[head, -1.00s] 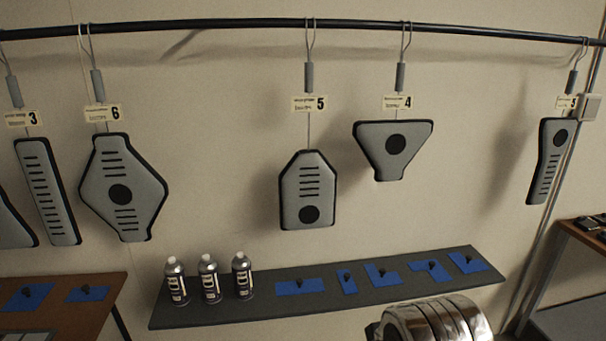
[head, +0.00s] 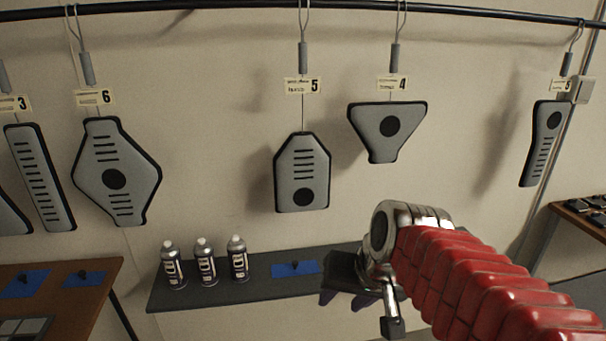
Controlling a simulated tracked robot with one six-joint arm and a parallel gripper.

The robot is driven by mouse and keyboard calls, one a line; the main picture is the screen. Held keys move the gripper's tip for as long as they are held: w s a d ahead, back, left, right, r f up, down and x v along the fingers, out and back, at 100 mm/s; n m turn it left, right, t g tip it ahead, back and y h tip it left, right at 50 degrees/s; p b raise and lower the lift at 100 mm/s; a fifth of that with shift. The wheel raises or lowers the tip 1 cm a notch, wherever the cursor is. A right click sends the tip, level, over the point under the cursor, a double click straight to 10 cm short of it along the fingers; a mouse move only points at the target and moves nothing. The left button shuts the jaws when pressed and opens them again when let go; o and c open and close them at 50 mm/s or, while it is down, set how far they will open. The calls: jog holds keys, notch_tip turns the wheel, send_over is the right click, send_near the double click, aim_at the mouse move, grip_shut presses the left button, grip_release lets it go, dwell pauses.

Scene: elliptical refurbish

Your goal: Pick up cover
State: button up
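Several grey covers with black edges hang on the wall from a rail. They include a long narrow cover tagged 3 (head: 38,178), a wide six-sided cover tagged 6 (head: 116,172), a cover with a pointed top tagged 5 (head: 302,172), and a funnel-shaped cover tagged 4 (head: 388,130). A narrow cover (head: 543,143) hangs at the far right; its tag is hard to read. My gripper (head: 343,299) is low over the shelf, below and apart from the covers. Its two purple fingertips stand apart, with nothing visible between them.
The black rail (head: 230,9) runs across the top. A dark shelf (head: 215,289) holds three spray cans (head: 204,262) and a blue patch (head: 296,269) with a small dark part. My red-sleeved arm hides its right side. Tables stand at left (head: 100,266) and right (head: 572,222).

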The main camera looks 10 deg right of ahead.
jog(key=w+a+r+m+t+y, duration=0.1)
jog(key=w+r+m, duration=0.25)
jog(key=w, duration=0.25)
jog(key=w+r+m+t+y, duration=0.1)
jog(key=w+r+m+t, duration=0.2)
jog(key=w, duration=0.4)
jog(key=m+t+y, duration=0.1)
jog(key=m+t, duration=0.7)
jog(key=m, duration=1.6)
send_near(305, 66)
jog(key=shift+v, duration=1.25)
jog(key=shift+d+n, duration=0.1)
jog(key=shift+n, duration=0.15)
jog(key=shift+x, duration=4.35)
